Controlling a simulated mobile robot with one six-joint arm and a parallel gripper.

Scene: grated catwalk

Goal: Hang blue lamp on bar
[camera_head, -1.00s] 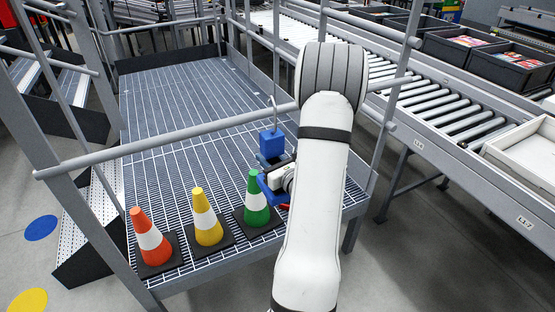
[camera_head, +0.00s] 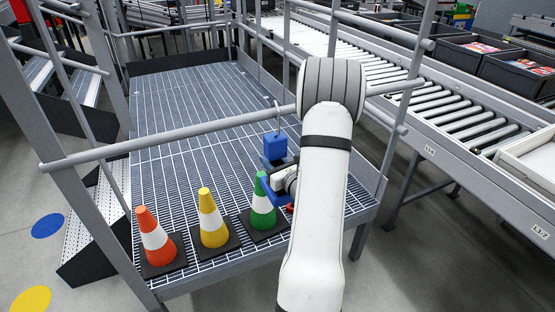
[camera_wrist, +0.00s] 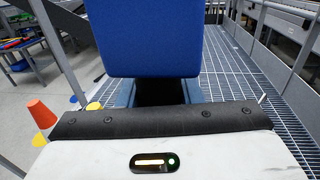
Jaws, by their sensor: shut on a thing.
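The blue lamp (camera_head: 275,146) is a blue block with a thin pale hook (camera_head: 277,106) on top. It hangs upright in my gripper (camera_head: 274,163), which is shut on its lower part. In the wrist view the lamp (camera_wrist: 145,38) fills the upper middle, between the blue fingers of my gripper (camera_wrist: 155,92). The grey bar (camera_head: 170,140) runs across the near end of the catwalk. The hook overlaps the bar's right part in the head view; I cannot tell whether it is over the bar or touching it.
Orange (camera_head: 155,240), yellow (camera_head: 212,220) and green (camera_head: 262,208) cones stand on the grated catwalk (camera_head: 185,95) below the bar. Upright posts and rails frame it. A roller conveyor (camera_head: 455,120) with dark bins (camera_head: 510,68) runs along the right. The grating behind the bar is clear.

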